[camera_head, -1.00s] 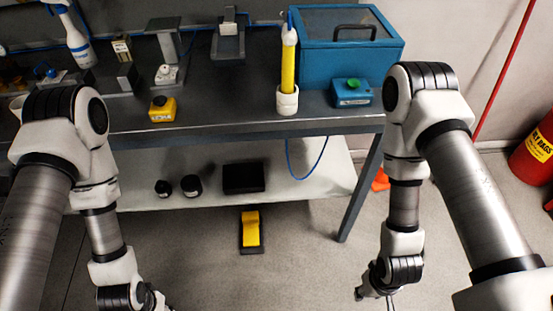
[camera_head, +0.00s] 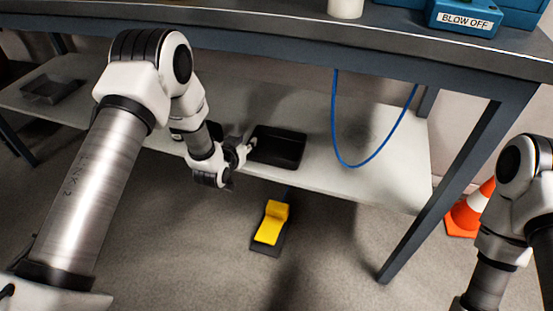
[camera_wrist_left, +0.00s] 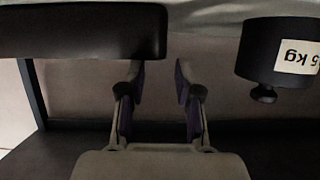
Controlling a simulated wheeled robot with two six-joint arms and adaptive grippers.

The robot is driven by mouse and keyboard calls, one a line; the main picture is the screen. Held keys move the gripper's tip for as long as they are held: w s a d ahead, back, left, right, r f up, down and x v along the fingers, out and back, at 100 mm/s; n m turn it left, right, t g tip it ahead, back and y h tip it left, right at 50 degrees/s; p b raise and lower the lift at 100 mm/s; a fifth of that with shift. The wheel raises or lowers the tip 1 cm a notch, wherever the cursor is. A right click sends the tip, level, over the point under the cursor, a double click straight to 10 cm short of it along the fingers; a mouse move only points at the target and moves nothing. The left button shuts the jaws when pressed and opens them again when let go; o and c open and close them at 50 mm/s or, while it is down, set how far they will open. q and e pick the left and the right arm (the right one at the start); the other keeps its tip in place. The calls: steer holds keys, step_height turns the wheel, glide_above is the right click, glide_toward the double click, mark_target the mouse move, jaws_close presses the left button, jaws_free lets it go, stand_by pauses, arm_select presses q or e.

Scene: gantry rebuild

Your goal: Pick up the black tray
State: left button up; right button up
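The black tray (camera_head: 277,148) is a shallow open dish lying on the lower shelf (camera_head: 370,183), near its front edge. My left gripper (camera_head: 243,150) is at the left end of this tray, close to it; whether they touch is unclear. In the left wrist view, the two fingers (camera_wrist_left: 160,84) are apart with nothing seen held between them. A dark, rounded-edge body, apparently the tray (camera_wrist_left: 75,32), fills the upper left there, its end reaching above the fingers. My right arm shows at the right edge, but its gripper is out of the picture.
A black weight marked 5 kg (camera_wrist_left: 262,52) is right of the fingers in the wrist view. A grey tray (camera_head: 50,90) sits at the shelf's far left. A blue hose (camera_head: 372,165) hangs right of the tray. A yellow pedal (camera_head: 271,224) is on the floor. The tabletop (camera_head: 300,38) overhangs.

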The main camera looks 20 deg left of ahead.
mark_target(251, 137)
arm_select(q)
steer(key=b+x, duration=0.2)
steer(key=x, duration=0.3)
steer(key=shift+w+a+f+b, duration=0.15)
steer(key=shift+f+b, duration=0.15)
steer(key=shift+b, duration=0.05)
steer(key=shift+w, duration=0.2)
steer(key=shift+r, duration=0.1)
steer(key=shift+c, duration=0.3)
jaws_close()
